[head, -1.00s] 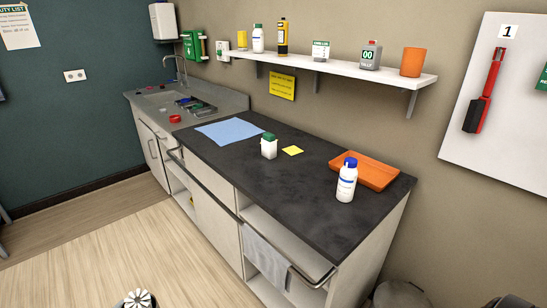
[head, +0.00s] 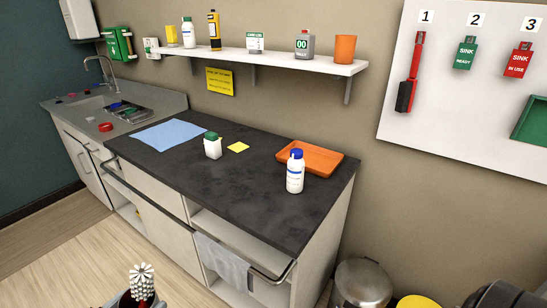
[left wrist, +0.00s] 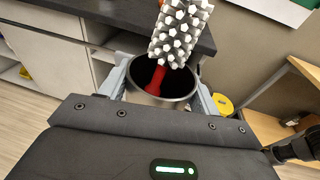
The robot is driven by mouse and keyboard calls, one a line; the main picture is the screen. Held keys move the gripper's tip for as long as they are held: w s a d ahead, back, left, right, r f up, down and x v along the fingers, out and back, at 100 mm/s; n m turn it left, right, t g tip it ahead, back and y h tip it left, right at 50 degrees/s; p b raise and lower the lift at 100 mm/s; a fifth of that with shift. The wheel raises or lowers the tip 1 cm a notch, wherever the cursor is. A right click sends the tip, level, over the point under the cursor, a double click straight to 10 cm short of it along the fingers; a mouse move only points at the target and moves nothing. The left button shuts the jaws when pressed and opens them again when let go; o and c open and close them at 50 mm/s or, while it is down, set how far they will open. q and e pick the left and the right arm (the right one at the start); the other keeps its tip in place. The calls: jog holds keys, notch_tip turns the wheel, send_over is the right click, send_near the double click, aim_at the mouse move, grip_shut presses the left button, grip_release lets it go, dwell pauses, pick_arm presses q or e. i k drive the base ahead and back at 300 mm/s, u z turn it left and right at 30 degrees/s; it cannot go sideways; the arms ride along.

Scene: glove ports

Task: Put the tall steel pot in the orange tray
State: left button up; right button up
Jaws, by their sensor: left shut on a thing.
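The tall steel pot (left wrist: 163,102) is between the two fingers of my left gripper (left wrist: 165,90) in the left wrist view. The gripper is shut on it. A brush with white bristles (left wrist: 180,32) and a red handle stands in the pot and leans over its rim. In the head view the brush (head: 141,282) shows at the bottom left, over the floor in front of the counter; the pot is mostly cut off there. The orange tray (head: 322,157) lies empty on the dark counter near its right end. My right gripper's fingers are not seen.
A white bottle with a blue cap (head: 295,174) stands just in front of the tray. A rail (head: 270,279) runs along the counter front. A steel bin (head: 362,283) stands right.

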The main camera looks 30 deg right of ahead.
aim_at(310, 160)
jog(key=z, duration=1.9)
jog(key=i, duration=0.35)
jog(key=u, duration=0.05)
